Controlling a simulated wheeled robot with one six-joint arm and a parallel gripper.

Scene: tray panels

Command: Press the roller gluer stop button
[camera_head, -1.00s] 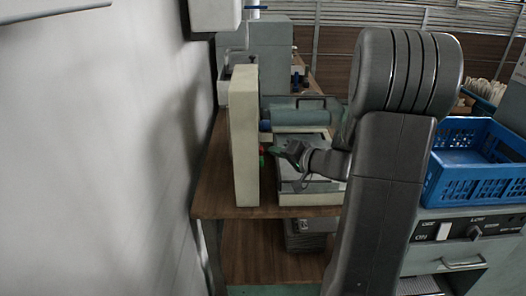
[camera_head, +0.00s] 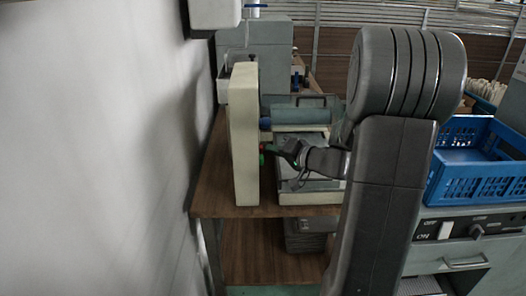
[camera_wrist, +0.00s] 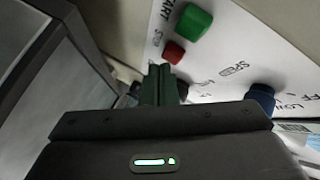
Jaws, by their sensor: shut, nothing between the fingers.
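The roller gluer's cream control box (camera_head: 244,135) stands on the wooden bench, its button panel (camera_wrist: 222,62) facing right. The red button (camera_wrist: 173,52) sits beside a larger green button (camera_wrist: 193,22) marked START; the red one's label is only partly legible. In the head view the red button (camera_head: 262,147) is small, just above the green one (camera_head: 261,160). My gripper (camera_wrist: 160,70) is shut and empty. Its fingertips are beside the red button, just left of and below it in the wrist view. I cannot tell whether they touch the panel or button.
A blue knob (camera_wrist: 261,97) is on the same panel. The gluer's roller (camera_head: 300,116) and bed (camera_head: 305,190) lie right of the box, under my wrist. A blue crate (camera_head: 470,180) stands on a cabinet at right. A white wall (camera_head: 90,150) is at left.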

